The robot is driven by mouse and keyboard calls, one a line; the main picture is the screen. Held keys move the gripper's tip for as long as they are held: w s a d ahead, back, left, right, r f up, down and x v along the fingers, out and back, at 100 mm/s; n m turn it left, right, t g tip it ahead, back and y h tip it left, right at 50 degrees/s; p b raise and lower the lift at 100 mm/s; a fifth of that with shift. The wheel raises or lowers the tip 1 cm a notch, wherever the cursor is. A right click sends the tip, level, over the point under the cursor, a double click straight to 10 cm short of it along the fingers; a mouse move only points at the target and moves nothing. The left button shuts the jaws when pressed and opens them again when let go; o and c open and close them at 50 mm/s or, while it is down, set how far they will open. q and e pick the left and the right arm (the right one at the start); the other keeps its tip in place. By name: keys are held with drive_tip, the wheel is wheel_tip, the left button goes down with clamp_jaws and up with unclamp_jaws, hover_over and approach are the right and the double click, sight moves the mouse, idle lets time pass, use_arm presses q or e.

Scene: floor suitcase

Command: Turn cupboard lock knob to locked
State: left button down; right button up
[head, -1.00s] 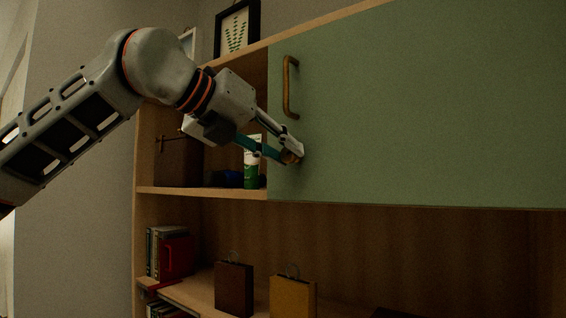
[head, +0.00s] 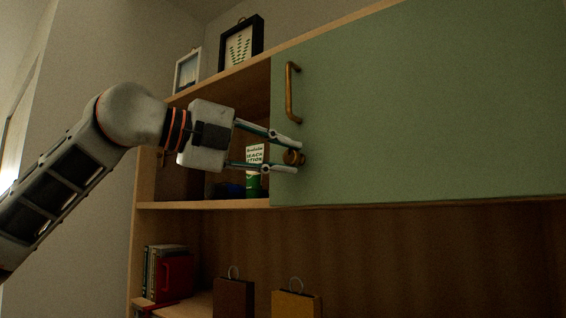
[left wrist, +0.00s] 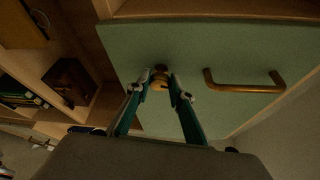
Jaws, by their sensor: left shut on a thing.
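The lock knob (head: 293,157) is a small round brass knob low on the green cupboard door (head: 420,110), near its left edge. My left gripper (head: 295,159) comes from the left, with one finger above the knob and one below it. In the left wrist view the two fingertips (left wrist: 166,79) are on either side of the knob (left wrist: 160,71), shut on it. The fingers partly hide the knob, and I cannot read any lock mark. My right gripper is not in view.
A brass bar handle (head: 291,92) is on the door above the knob. Left of the door, an open shelf holds a white and green can (head: 254,172). Books (head: 165,272) and two bag-like boxes (head: 297,304) stand below. Two frames (head: 241,44) stand on top.

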use_arm(q)
drive_tip(key=shift+f+n+h+b, duration=0.1)
drive_tip(key=shift+n+h+b, duration=0.2)
drive_tip(key=shift+n, duration=0.7)
drive_tip(key=shift+t, duration=0.3)
drive_tip(key=shift+n, duration=0.3)
drive_tip(key=c, duration=1.8)
unclamp_jaws()
drive_tip(key=shift+a, duration=0.1)
